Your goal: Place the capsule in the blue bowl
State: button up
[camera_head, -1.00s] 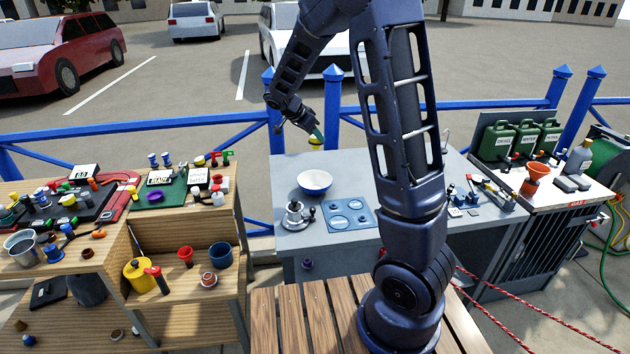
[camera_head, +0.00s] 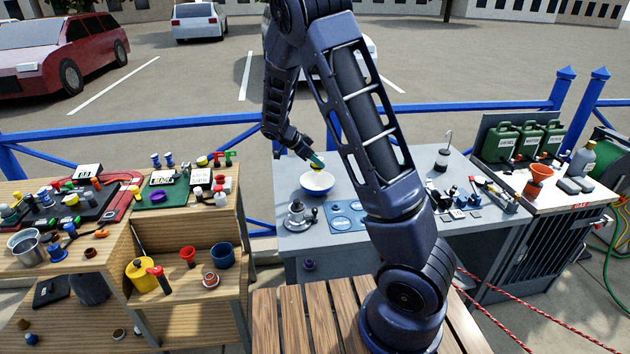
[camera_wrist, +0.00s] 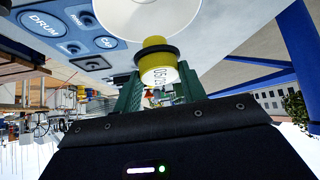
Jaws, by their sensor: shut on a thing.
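The yellow capsule (camera_wrist: 158,68) has a dark band and printed digits. It sits between the green fingers of my gripper (camera_wrist: 159,88), which is shut on it. The bowl (camera_head: 317,184), white inside and blue outside, stands on the grey counter. In the head view, my gripper (camera_head: 317,160) is above the back part of the bowl, with the capsule (camera_head: 319,168) small at its tips. In the wrist view, the white bowl (camera_wrist: 150,14) shows just past the capsule. I cannot tell the exact gap between them.
A blue panel (camera_head: 347,216) with round marked places lies in front of the bowl, and a metal pot-like item (camera_head: 297,216) stands front left. Small items (camera_head: 455,205) lie on the counter's right. A blue railing (camera_head: 210,118) runs behind.

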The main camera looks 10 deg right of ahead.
jog(key=shift+f, duration=4.65)
jog(key=shift+f, duration=0.15)
jog(key=o, duration=1.1)
